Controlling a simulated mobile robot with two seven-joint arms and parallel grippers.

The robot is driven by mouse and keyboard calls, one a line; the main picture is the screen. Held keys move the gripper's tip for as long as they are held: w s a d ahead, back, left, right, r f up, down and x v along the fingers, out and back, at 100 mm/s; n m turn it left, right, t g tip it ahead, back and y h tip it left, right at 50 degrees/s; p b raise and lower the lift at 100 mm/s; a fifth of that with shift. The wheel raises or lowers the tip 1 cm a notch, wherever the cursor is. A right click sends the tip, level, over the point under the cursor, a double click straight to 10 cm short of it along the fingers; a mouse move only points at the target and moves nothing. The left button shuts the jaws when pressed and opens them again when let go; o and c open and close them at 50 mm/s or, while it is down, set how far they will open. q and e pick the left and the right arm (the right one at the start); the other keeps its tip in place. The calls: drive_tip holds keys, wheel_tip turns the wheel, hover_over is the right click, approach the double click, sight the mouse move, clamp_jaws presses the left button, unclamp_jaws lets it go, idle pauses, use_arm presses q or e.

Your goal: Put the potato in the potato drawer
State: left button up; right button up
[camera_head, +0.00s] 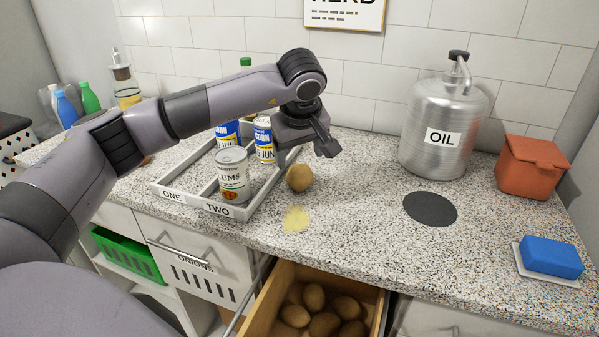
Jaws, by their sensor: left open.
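A brown potato (299,178) sits on the speckled counter, just right of the white divided tray. My left gripper (307,152) is open and empty, just above and behind the potato; whether a finger touches it cannot be told. An open wooden drawer (265,300) below the counter's front edge holds several potatoes (323,318); no label on it shows. My right gripper is not in view.
The white tray (170,204), marked ONE and TWO, holds cans (233,176). A steel OIL canister (445,125), a terracotta box (530,165) and a blue sponge (551,256) stand right. The ONIONS drawer (205,262) is shut. A yellowish patch (296,219) and dark disc (430,209) mark the counter.

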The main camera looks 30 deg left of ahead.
sight(299, 169)
use_arm(q)
drive_tip(key=x, duration=0.4)
drive_tip(key=shift+s+d+f+p, duration=0.1)
drive_tip(key=shift+s+f+p, duration=0.2)
drive_tip(key=shift+f, duration=0.15)
drive_tip(key=shift+w+f, duration=0.25)
drive_tip(key=shift+f, duration=0.3)
drive_tip(key=c, duration=1)
